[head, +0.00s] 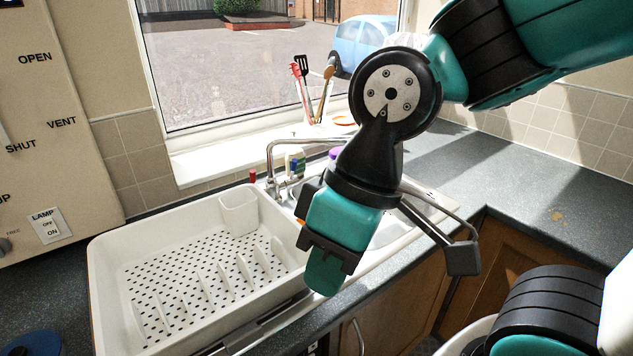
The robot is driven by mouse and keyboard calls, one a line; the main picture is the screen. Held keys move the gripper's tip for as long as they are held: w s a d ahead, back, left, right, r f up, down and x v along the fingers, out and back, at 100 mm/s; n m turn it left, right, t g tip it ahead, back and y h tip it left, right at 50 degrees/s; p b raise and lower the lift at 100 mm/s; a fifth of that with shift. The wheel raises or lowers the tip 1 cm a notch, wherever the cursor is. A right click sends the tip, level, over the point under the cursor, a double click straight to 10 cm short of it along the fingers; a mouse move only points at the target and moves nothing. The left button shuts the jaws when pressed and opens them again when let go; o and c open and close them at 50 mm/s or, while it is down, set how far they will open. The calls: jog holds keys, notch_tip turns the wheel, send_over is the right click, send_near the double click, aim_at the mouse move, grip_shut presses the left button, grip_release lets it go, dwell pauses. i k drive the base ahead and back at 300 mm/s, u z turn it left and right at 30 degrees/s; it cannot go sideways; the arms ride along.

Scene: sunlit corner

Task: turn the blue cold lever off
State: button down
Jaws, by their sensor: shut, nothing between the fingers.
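The tap (285,150) is a bent metal spout at the back of the sink, below the window. A small red piece (253,175) stands at its left, and I cannot tell if it is the hot lever. My gripper (325,275) points down in front of the sink and beside the drainer's right edge. It is shut and empty, apart from the tap in the picture.
A white draining tray (110,270) fills the left of the counter. Utensils (315,90) stand at the window sill. The grey worktop (540,190) at right is clear. A wall panel (45,130) is at left.

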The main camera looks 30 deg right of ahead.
aim_at(291, 181)
jog(key=k, duration=0.65)
jog(key=z, duration=1.8)
jog(key=i, duration=1.25)
jog(key=u, duration=2.05)
